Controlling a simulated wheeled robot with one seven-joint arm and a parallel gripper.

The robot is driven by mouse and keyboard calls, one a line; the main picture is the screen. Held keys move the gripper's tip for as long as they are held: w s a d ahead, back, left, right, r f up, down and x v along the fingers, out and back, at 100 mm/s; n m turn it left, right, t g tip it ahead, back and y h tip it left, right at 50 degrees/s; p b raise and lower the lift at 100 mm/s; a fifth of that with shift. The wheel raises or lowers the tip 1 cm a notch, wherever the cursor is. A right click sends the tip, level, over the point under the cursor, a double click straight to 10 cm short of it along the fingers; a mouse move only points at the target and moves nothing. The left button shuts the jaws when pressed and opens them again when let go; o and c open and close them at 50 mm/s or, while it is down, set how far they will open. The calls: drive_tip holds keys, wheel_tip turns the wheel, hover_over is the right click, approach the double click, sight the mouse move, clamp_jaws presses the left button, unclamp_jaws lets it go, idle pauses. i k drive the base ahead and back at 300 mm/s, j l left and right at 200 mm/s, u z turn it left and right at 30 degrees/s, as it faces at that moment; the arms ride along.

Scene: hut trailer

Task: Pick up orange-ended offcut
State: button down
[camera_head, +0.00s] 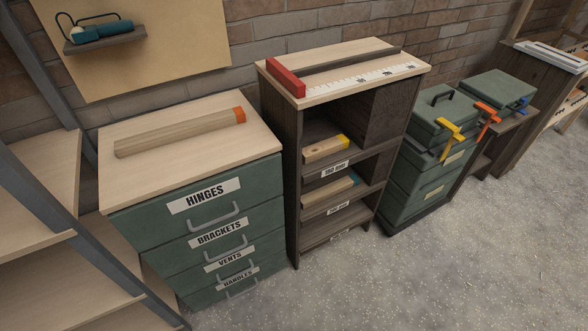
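The orange-ended offcut (180,134) is a long wooden piece with an orange right end. It lies flat on the pale wooden top (122,183) of the green drawer cabinet, slanting slightly up to the right. Nothing covers it. My gripper is not in view.
The cabinet's green drawers (218,226) are shut. A shelf unit (292,172) to its right has a red stop block (285,77) on top, with yellow-ended (326,149) and teal-ended (330,193) pieces below. Green cases (440,118) stand further right. Open floor (470,260) lies in front.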

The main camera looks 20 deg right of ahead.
sight(130, 146)
drive_tip(key=i+l+u, duration=0.25)
drive_tip(key=i+l, duration=0.2)
drive_tip(key=l, duration=0.25)
drive_tip(key=i+l+u, duration=0.15)
drive_tip(key=l, duration=0.2)
drive_tip(key=i+l+u, duration=0.15)
drive_tip(key=l, duration=0.25)
drive_tip(key=i, duration=0.1)
